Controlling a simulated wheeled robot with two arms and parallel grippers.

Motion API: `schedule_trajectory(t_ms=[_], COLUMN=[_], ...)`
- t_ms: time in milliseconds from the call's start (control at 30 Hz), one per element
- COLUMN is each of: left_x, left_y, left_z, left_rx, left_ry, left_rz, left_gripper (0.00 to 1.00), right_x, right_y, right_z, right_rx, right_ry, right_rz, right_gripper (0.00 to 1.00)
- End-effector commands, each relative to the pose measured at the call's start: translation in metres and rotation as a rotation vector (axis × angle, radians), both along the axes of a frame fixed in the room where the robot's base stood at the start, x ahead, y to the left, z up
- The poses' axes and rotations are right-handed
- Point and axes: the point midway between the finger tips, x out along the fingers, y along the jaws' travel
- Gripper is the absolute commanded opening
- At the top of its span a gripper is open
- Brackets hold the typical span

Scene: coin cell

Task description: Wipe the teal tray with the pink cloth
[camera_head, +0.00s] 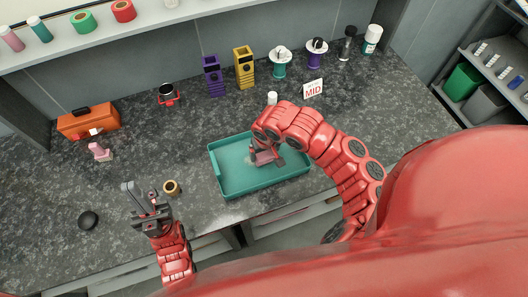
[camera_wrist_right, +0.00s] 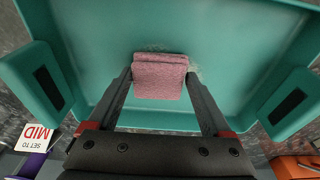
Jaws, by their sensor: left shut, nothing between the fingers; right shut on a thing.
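The teal tray (camera_head: 233,185) lies on the dark speckled counter in the middle of the head view. It fills much of the right wrist view (camera_wrist_right: 110,30). The pink cloth (camera_wrist_right: 160,78) is between the fingertips of my right gripper (camera_wrist_right: 160,88), which is shut on it over the tray floor. The cloth (camera_head: 266,157) and right gripper (camera_head: 262,150) also show inside the tray in the head view, partly hidden by my arm. A pale smudge (camera_wrist_right: 190,62) shows beside the cloth. My left gripper (camera_head: 132,198) is shut and empty, left of the tray.
A tape roll (camera_head: 171,187) lies between my left gripper and the tray. A dark round thing (camera_head: 88,220) lies at the left. An orange box (camera_head: 88,121), purple holder (camera_head: 213,77), yellow holder (camera_head: 244,68) and MID sign (camera_head: 313,88) stand behind.

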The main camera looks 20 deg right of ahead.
Motion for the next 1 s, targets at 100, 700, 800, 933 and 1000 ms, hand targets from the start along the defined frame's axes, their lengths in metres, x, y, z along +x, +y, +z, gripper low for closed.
schedule_trajectory(t_ms=[100, 700, 800, 933, 1000], left_x=[0.0, 0.0, 0.0, 0.0, 0.0], left_y=[0.0, 0.0, 0.0, 0.0, 0.0], left_z=[-0.002, -0.009, -0.012, -0.013, -0.013], left_rx=[0.0, 0.0, 0.0, 0.0, 0.0], left_ry=[0.0, 0.0, 0.0, 0.0, 0.0], left_rz=[0.0, 0.0, 0.0, 0.0, 0.0], left_gripper=[0.0, 0.0, 0.0, 0.0, 0.0], right_x=[0.0, 0.001, 0.0, 0.0, 0.0], right_y=[0.0, 0.019, 0.028, 0.036, 0.037], right_z=[-0.003, -0.007, -0.008, -0.007, -0.006], right_rx=[0.0, 0.003, 0.003, 0.002, 0.002], right_ry=[0.0, -0.003, -0.001, -0.002, -0.002], right_rz=[0.0, 0.002, 0.002, 0.002, 0.001], right_gripper=[0.39, 0.39, 0.39, 0.39, 0.39])
